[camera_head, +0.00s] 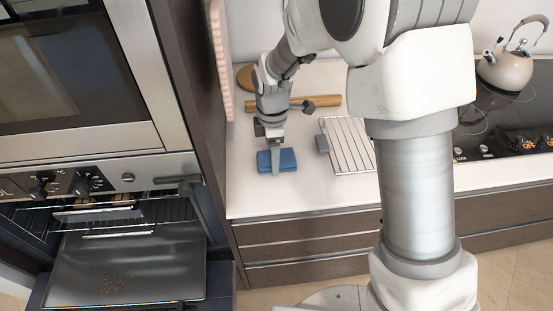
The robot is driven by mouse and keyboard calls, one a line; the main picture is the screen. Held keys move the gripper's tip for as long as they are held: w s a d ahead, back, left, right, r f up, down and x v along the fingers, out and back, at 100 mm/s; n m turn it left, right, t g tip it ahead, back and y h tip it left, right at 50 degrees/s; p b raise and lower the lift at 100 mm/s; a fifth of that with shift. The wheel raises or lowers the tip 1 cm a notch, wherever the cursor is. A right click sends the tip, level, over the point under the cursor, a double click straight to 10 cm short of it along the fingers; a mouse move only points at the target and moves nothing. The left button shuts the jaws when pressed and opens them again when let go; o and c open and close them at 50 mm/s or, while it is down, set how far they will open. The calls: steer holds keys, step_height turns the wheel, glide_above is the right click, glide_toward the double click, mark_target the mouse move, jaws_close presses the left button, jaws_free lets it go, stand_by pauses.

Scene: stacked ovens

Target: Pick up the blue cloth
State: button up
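The blue cloth (288,161), a small folded block, lies on the white countertop near its front left corner. My gripper (275,168) points down right at the cloth. One finger shows in front of the cloth's middle and covers part of it. The other finger is hidden, so I cannot tell whether the gripper is open or shut on the cloth. The cloth appears to rest on the counter.
A wire rack (349,147) lies right of the cloth, and a wooden rolling pin (308,102) lies behind. A kettle (506,68) stands on the black cooktop (500,115). At left, the lower oven's door (130,270) is open beside the counter.

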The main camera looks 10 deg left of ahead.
steer(key=shift+c, duration=1.2)
steer(key=shift+r, duration=0.55)
steer(key=r, duration=0.2)
steer(key=d+r, duration=0.1)
steer(key=r, duration=0.1)
steer(key=shift+w+d, duration=0.1)
steer(key=shift+d, duration=0.05)
steer(key=d+r, duration=0.2)
steer(key=d, duration=0.1)
steer(key=d+r, duration=0.2)
steer(key=d, duration=0.2)
steer(key=d+r, duration=0.2)
steer(key=d, duration=0.1)
steer(key=shift+s+d+p, duration=0.2)
steer(key=shift+p, duration=0.1)
